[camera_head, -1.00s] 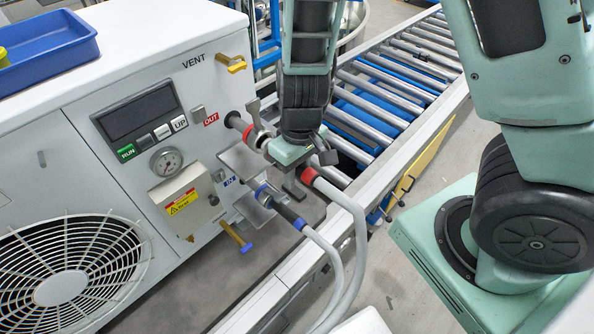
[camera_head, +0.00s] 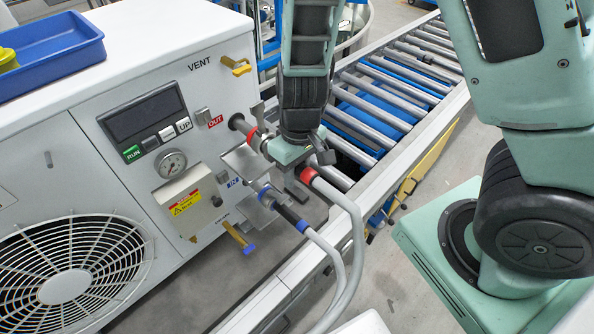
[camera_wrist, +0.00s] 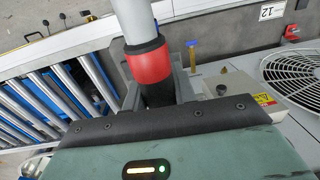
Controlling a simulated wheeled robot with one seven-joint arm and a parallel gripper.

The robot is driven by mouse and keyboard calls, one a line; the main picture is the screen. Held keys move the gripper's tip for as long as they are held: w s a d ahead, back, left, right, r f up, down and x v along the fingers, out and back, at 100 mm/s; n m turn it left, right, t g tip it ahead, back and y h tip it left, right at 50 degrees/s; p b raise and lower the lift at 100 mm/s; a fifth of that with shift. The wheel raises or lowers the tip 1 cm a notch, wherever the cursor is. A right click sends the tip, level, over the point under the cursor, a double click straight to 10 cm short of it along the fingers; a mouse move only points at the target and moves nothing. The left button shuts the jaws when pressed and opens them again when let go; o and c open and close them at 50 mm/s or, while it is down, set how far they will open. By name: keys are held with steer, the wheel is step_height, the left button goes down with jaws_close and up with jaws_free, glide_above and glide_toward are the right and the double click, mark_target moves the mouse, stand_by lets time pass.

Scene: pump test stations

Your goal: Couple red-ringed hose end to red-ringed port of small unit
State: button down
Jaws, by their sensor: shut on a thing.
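The small unit (camera_head: 205,110) is a white cabinet with a display, a gauge and a fan grille. Its red-ringed port (camera_head: 246,128), beside the OUT label, sticks out toward my gripper. My gripper (camera_head: 292,158) is shut on the red-ringed hose end (camera_head: 309,175), in front of that port. The hose end is roughly in line with the port, but the jaws hide whether they touch. In the wrist view the red ring (camera_wrist: 149,64) and grey hose run up from the jaws. The blue-ringed hose end (camera_head: 290,215) sits at the port by the IN label.
A roller conveyor (camera_head: 395,85) runs behind my gripper. The grey blue-ringed hose hangs close beside the held hose. Metal brackets (camera_head: 240,160) and a yellow-handled valve (camera_head: 236,66) project from the panel. A blue tray (camera_head: 50,50) stands on top of the unit.

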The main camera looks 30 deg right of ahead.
steer(key=shift+w+a+p, duration=0.25)
steer(key=shift+w+p, duration=0.05)
steer(key=shift+w, duration=0.4)
stand_by(0.6)
steer(key=c, duration=1.1)
jaws_free()
steer(key=shift+o, duration=0.2)
step_height(320, 180, up, 17)
steer(key=d, duration=0.1)
steer(key=shift+w+r, duration=0.15)
steer(key=shift+r, duration=0.05)
steer(key=shift+d, duration=0.1)
